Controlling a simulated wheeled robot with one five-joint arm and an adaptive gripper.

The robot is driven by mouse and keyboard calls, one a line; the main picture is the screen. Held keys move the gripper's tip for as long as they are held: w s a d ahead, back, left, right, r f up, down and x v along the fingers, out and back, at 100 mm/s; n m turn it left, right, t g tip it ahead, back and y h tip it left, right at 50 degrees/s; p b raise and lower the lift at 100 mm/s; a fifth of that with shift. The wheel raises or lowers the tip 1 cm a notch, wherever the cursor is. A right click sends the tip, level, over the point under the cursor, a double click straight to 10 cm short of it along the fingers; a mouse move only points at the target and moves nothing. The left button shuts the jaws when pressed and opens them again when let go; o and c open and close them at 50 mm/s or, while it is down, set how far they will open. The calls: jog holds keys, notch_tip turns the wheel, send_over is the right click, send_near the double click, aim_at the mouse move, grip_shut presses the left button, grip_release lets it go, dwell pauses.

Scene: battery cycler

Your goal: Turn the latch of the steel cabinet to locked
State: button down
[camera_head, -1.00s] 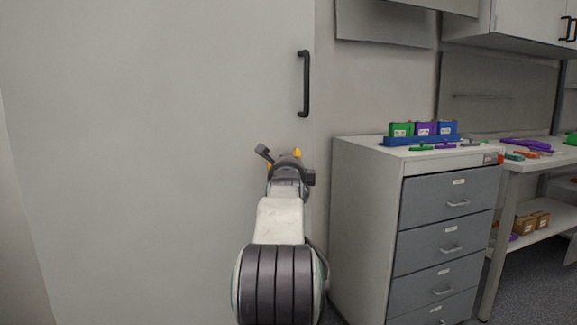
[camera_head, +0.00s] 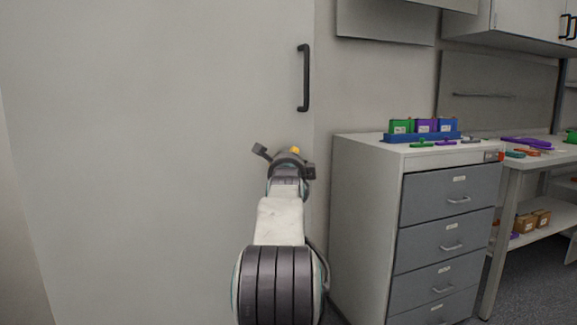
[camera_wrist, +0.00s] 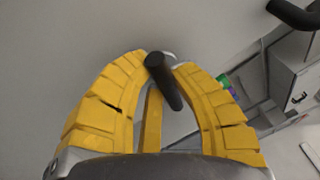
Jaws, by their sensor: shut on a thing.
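The steel cabinet (camera_head: 150,130) is a large plain grey door front filling the left of the head view, with a black upright bar handle (camera_head: 303,78). My gripper (camera_head: 295,150) is against the door just below that handle; only a bit of yellow finger shows there. In the wrist view, my gripper's yellow fingers (camera_wrist: 163,66) are closed on the latch (camera_wrist: 167,88), a short dark bar with a small bright metal part behind it. The bar looks tilted slightly from upright in that view. The latch is hidden behind my wrist in the head view.
A grey drawer unit (camera_head: 364,215) stands just right of my arm, with a blue rack (camera_head: 420,136) of green, purple and blue blocks on top. A workbench (camera_head: 530,163) is farther right. The bar handle also shows at the wrist view's upper right (camera_wrist: 293,14).

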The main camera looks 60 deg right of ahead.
dwell(0.3)
jog(key=c, duration=1)
grip_release()
jog(key=shift+a, duration=0.15)
jog(key=shift+v, duration=5.9)
jog(key=shift+o, duration=0.2)
jog(key=shift+f, duration=0.1)
